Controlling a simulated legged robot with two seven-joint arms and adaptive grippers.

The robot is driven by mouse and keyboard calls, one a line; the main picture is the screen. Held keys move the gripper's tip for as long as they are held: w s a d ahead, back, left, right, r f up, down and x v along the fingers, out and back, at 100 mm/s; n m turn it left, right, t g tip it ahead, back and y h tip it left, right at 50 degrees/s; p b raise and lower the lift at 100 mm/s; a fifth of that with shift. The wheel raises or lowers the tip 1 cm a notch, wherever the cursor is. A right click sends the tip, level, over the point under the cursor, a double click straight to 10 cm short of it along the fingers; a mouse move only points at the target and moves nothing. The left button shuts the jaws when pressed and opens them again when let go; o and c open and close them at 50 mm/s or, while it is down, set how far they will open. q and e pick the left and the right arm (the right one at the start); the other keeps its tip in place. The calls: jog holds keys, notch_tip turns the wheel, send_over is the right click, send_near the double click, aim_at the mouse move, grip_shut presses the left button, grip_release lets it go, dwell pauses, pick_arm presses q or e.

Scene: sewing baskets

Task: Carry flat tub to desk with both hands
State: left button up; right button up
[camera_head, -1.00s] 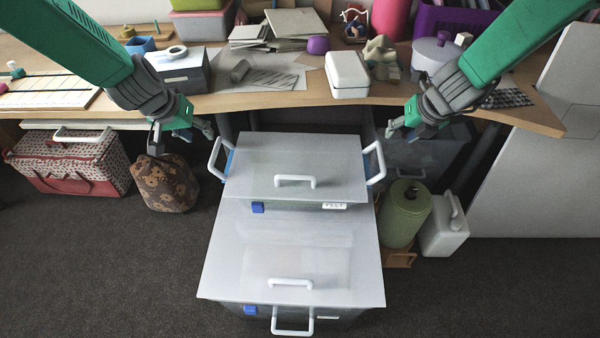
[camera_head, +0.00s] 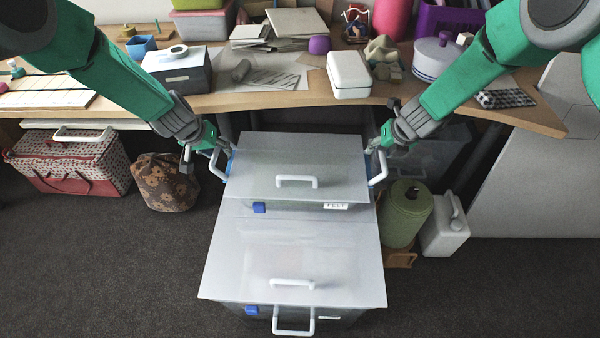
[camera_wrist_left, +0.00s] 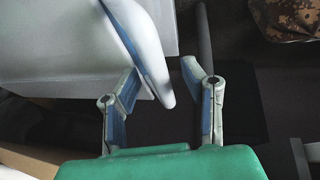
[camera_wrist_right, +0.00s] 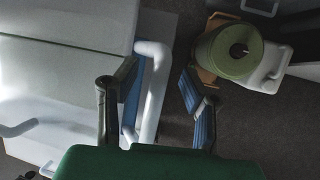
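The flat tub (camera_head: 296,160) has a grey lid with a white handle, a blue clip and a "FELT" label. It sits on top of a larger lidded tub (camera_head: 245,250). My left gripper (camera_head: 214,148) is at the flat tub's left white side handle (camera_head: 219,165). In the left wrist view its fingers (camera_wrist_left: 168,95) are open, with the handle (camera_wrist_left: 150,60) reaching between them. My right gripper (camera_head: 372,148) is at the right side handle (camera_head: 378,164). In the right wrist view its fingers (camera_wrist_right: 160,95) are open around the white handle (camera_wrist_right: 152,90).
The wooden desk (camera_head: 270,101) behind holds a dark box (camera_head: 178,72), a white case (camera_head: 348,75), papers and a lidded pot (camera_head: 437,57). A green canister (camera_head: 404,213) and white jug (camera_head: 444,225) stand right of the tubs. A patterned bag (camera_head: 166,182) stands left.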

pick_arm(q)
jog(key=shift+a, duration=0.25)
grip_shut()
pick_arm(e)
jog(key=shift+a, duration=0.25)
grip_shut()
pick_arm(q)
jog(key=shift+d, duration=0.1)
pick_arm(e)
jog(key=shift+d, duration=0.15)
